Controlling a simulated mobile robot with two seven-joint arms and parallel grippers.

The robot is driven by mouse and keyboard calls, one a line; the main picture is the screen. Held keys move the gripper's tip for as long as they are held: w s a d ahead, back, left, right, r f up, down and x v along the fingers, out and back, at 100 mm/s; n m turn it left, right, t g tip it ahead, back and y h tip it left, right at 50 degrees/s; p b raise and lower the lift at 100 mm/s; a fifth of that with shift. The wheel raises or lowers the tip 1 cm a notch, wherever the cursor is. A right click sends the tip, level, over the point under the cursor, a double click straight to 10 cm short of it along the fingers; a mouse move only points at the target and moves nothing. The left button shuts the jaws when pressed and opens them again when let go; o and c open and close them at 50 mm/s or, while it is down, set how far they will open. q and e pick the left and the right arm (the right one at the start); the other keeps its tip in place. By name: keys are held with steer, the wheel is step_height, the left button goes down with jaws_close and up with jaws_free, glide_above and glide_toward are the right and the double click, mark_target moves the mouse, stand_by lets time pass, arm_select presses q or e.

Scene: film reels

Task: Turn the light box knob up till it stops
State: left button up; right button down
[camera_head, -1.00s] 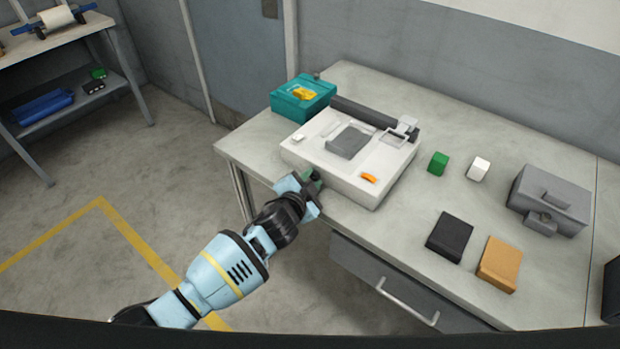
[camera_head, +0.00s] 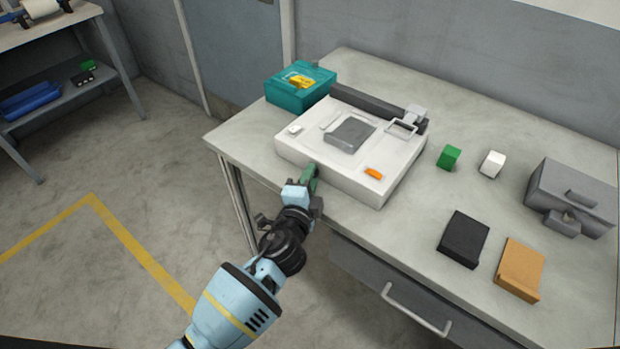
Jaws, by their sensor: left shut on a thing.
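The light box (camera_head: 345,181) is a white, low box on the grey table, with a grey square on top and an orange piece near its front right corner. My left gripper (camera_head: 309,180) is at the box's front face, left of the middle. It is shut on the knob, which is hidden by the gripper. A dark green part shows at the fingertips; I cannot tell if it belongs to the finger or the knob. How far the knob is turned cannot be seen. My right gripper is not in view.
A teal box (camera_head: 300,88) with yellow contents stands behind left of the light box. Green (camera_head: 449,157) and white (camera_head: 492,164) blocks, black (camera_head: 463,239) and orange (camera_head: 519,269) cases, and a grey machine (camera_head: 575,193) are to the right. A drawer handle (camera_head: 416,309) sticks out below.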

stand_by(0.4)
arm_select(q)
steer(key=o, duration=0.6)
steer(key=shift+o, duration=0.5)
